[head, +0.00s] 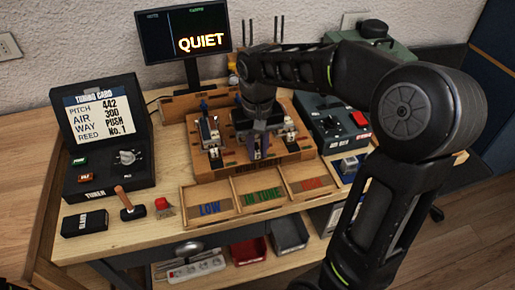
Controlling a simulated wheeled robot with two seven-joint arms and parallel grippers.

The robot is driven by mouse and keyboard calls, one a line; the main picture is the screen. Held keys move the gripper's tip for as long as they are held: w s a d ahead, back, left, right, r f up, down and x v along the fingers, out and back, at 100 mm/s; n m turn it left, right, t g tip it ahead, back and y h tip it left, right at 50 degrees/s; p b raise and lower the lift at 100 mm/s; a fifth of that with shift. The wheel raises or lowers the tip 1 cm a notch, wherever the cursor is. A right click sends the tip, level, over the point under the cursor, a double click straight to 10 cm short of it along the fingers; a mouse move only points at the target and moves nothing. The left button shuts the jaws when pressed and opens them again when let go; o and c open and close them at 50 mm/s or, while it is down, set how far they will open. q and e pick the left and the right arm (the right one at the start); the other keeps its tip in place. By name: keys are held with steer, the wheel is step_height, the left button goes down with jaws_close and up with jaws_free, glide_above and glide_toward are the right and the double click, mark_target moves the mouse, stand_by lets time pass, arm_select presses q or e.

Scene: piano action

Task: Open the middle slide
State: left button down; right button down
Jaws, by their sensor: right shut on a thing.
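The wooden action block (231,172) stands on the table with several upright units along it. The left slide unit (213,140) and the right slide unit (291,131) show on either side of my right gripper. My right gripper (258,141) reaches down from above at the middle unit and is shut on the middle slide, which the hand mostly hides. How far the middle slide is open cannot be told. My left gripper is not in view.
A sorting tray marked LOW and IN TUNE (236,214) lies in front. A tuner case (112,185), small hammer (129,206) and black box (85,223) stand left. A monitor (184,35) reads QUIET. A dark control box (335,125) is right, partly behind my arm.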

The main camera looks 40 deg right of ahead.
steer(key=shift+f, duration=0.1)
steer(key=c, duration=1.3)
jaws_free()
step_height(320, 180, up, 8)
steer(key=shift+f, duration=0.1)
